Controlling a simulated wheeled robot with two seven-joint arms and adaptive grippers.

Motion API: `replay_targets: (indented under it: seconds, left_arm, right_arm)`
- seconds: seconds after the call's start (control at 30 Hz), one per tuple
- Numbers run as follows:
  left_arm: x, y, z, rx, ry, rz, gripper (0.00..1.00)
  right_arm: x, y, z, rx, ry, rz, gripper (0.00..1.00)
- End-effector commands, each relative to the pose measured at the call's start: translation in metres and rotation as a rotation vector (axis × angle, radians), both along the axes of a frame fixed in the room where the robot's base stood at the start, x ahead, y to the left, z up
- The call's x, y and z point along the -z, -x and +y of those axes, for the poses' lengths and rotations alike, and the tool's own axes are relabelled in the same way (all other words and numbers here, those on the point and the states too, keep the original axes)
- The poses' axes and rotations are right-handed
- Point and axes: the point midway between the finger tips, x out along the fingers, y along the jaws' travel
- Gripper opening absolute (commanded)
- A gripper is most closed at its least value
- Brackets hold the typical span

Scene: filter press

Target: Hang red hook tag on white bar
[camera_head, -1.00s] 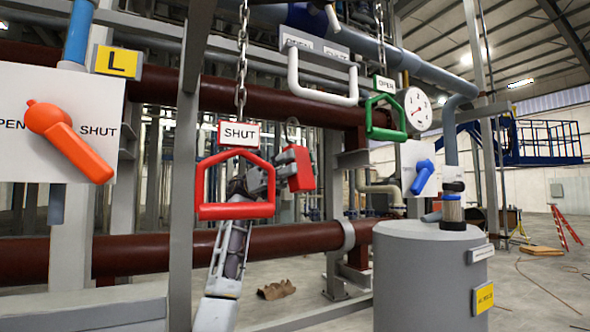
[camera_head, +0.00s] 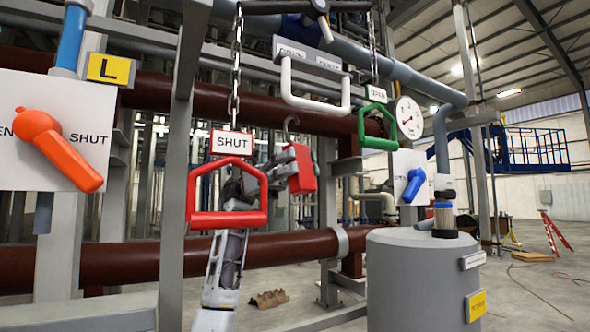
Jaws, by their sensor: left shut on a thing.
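The red hook tag (camera_head: 302,170) is a red block with a thin grey hook (camera_head: 290,125) rising from its top. My left gripper (camera_head: 284,168) is shut on the tag at its left side and holds it in the air. The fingers are partly hidden by the tag and the red triangular handle. The white bar (camera_head: 315,104) is a U-shaped white handle under a sign plate. The hook's top shows just below the bar's left end in the picture; I cannot tell the depth gap. My right gripper is not in view.
A red triangular handle (camera_head: 228,218) with a SHUT sign (camera_head: 231,143) hangs on a chain in front of my left forearm. A green handle (camera_head: 378,143) hangs right of the bar. A dark red pipe (camera_head: 200,98) runs behind. A grey tank (camera_head: 420,285) stands lower right.

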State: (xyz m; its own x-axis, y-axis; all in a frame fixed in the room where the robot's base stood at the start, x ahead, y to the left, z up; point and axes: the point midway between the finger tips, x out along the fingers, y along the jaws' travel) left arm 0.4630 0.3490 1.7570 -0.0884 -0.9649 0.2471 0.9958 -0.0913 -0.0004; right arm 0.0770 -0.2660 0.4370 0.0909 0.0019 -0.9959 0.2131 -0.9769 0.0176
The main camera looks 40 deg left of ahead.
Motion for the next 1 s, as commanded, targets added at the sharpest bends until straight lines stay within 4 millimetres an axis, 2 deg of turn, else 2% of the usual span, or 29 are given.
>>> replay_targets:
  seconds: [0.3, 1.0]
  left_arm:
    - [-0.005, 0.004, -0.010, 0.000, -0.001, 0.000, 0.21]
    - [-0.015, 0.013, -0.031, 0.000, 0.000, 0.000, 0.21]
  right_arm:
    - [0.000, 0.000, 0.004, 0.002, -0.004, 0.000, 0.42]
    - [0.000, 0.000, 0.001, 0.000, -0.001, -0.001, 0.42]
